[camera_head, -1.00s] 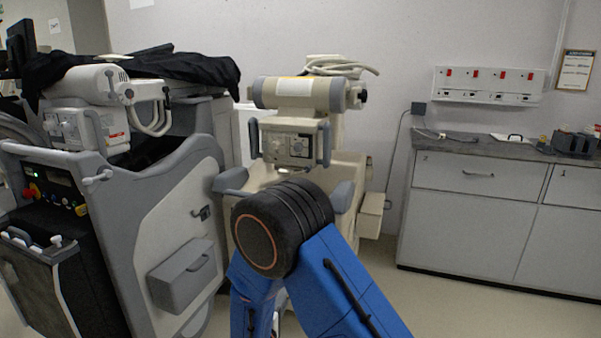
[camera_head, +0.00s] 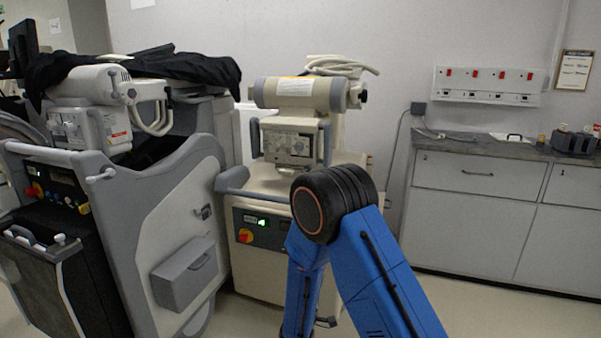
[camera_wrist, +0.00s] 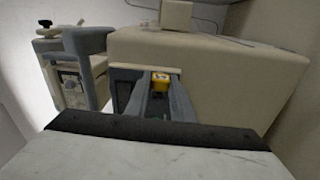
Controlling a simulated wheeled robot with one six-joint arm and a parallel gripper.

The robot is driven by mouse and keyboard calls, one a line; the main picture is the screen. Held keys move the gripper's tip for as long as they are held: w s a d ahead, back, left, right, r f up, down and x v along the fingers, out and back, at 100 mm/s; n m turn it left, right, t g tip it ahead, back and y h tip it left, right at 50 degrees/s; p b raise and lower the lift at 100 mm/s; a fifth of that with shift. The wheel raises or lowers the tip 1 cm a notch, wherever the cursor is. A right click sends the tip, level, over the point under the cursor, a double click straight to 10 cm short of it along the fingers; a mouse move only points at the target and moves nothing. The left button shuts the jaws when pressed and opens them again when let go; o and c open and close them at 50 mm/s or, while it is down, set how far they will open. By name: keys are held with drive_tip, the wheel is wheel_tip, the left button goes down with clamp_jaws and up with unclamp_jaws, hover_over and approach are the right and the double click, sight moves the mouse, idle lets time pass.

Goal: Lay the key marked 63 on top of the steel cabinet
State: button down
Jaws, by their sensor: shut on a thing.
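In the wrist view my gripper (camera_wrist: 158,86) has its two grey fingers closed on a small yellow thing (camera_wrist: 160,78), which looks like the key's tag. No number can be read on it, and the rest of it is hidden between the fingers. In the head view the gripper is out of sight. A grey cabinet with drawers (camera_head: 470,215) stands at the right under a dark top (camera_head: 470,146); I cannot tell whether it is the steel cabinet.
A cream machine cart (camera_head: 262,262) stands in the centre behind my blue arm. A larger grey cart (camera_head: 160,215) with a black cover (camera_head: 150,68) is at the left. Small items (camera_head: 570,142) lie on the dark top's right end. Floor shows before the cabinet.

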drive_tip(key=w+d, duration=0.3)
drive_tip(key=d, duration=0.8)
drive_tip(key=w+d+f, duration=0.1)
drive_tip(key=w+d, duration=0.2)
drive_tip(key=d, duration=0.8)
drive_tip(key=shift+w, duration=0.15)
drive_tip(key=shift+d, duration=0.2)
